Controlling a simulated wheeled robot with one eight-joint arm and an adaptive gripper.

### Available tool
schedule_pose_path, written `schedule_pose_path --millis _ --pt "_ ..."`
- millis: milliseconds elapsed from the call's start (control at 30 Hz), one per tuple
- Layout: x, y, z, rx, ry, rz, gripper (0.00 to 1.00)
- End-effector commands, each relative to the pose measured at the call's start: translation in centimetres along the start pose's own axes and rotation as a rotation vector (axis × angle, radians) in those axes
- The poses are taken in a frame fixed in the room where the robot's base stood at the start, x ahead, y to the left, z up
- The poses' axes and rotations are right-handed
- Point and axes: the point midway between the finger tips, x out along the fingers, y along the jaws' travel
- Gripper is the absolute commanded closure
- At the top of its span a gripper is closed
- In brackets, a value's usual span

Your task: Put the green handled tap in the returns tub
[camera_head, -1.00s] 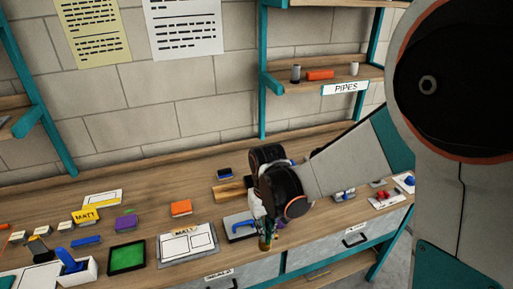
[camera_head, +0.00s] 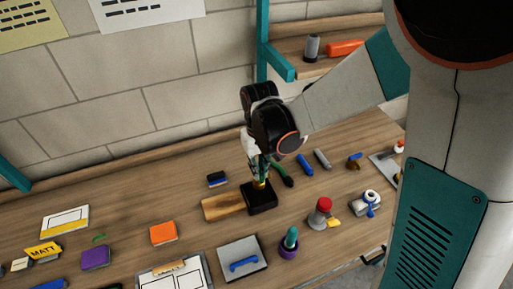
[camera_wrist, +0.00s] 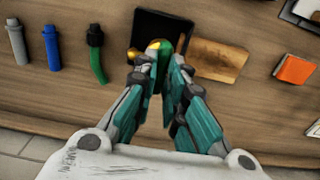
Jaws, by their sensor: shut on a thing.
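My gripper (camera_head: 259,170) is shut on the green handled tap (camera_wrist: 158,50), a small green and brass thing mostly hidden by the fingers. Its brass end shows below the fingertips in the head view (camera_head: 259,184). The wrist view also shows my gripper (camera_wrist: 160,68) pointing at a black, square, tub-like thing (camera_wrist: 172,22). In the head view the tap is over this black thing (camera_head: 262,199); I cannot tell whether they touch. No label shows on it, so I cannot tell whether it is the returns tub.
A wooden block (camera_head: 222,206) lies against the black thing. Green (camera_head: 283,174), blue (camera_head: 305,164) and grey (camera_head: 322,158) handled things lie behind and right. A blue-handled float (camera_head: 243,262), a purple pot (camera_head: 289,245) and a red-topped cylinder (camera_head: 321,213) stand nearer the front.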

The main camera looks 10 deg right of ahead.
Motion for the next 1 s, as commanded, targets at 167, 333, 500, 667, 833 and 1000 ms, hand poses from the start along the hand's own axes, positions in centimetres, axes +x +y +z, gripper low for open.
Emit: schedule_pose_path --millis 167,333,500,667,833,1000 --pt "0.3 0.0 0.0 0.0 0.0 0.0 1.0" --pt "1.4 0.0 0.0 0.0 0.0 0.0 1.0" --pt "3.2 0.0 0.0 0.0 0.0 0.0 1.0" --pt "5.3 0.0 0.0 0.0 0.0 0.0 1.0" --pt "7.5 0.0 0.0 0.0 0.0 0.0 1.0" --pt "8.6 0.0 0.0 0.0 0.0 0.0 1.0"
